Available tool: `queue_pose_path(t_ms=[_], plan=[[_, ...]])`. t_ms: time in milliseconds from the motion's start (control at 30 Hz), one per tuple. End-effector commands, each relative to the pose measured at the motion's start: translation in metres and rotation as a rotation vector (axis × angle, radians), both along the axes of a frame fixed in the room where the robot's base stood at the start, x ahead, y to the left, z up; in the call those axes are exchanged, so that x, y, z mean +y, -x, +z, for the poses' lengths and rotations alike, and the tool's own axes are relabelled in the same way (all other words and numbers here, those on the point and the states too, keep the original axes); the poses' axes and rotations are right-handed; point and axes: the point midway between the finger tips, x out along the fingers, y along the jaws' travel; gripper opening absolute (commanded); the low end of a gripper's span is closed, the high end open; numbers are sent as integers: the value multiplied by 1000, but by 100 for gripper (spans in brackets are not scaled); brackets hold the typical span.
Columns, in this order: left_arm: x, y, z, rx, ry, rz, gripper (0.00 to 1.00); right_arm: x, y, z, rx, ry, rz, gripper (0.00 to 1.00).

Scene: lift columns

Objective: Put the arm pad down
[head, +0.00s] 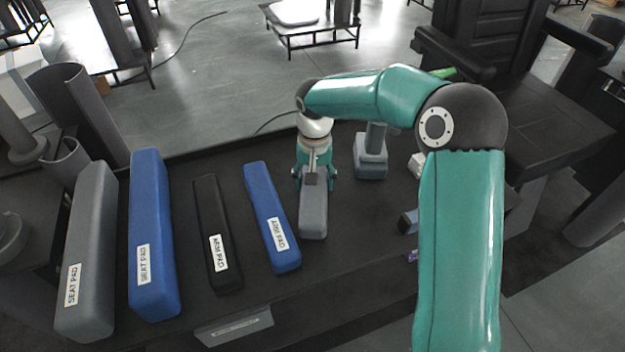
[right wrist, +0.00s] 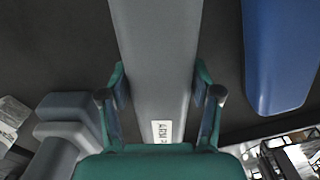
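The grey arm pad (head: 313,216) is in the middle of the dark bench in the head view, its long side pointing away from me. It fills the middle of the right wrist view (right wrist: 158,45), with a partly hidden white label near the gripper. My right gripper (head: 315,178) comes down over it from above. Its fingertips (right wrist: 159,78) are at both long sides of the pad, apparently touching. I cannot tell whether the pad rests on the bench or hangs just above it. My left gripper is not in view.
Left of it lie a blue pad (head: 270,215), a black arm pad (head: 216,230), a blue seat pad (head: 153,230) and a grey seat pad (head: 88,250). A grey block with a post (head: 371,160) stands close on the right. A dark chair (head: 500,60) is behind.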

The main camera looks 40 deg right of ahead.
Motion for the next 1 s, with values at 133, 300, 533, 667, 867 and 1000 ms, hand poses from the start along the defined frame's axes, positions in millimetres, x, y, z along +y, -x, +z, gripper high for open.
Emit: queue_pose_path(t_ms=[133, 300, 533, 667, 867, 1000], plan=[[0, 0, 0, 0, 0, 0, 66, 0, 0, 0, 0, 0, 0, 87], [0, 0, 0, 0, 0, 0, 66, 0, 0, 0, 0, 0, -1, 87], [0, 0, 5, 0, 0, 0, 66, 0, 0, 6, -1, 0, -1, 87], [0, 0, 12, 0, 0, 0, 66, -1, 0, 19, -2, 0, -1, 87], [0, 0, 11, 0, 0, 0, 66, -1, -1, 57, -6, 2, -2, 87], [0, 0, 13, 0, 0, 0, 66, 0, -1, 88, -6, 1, -1, 87]])
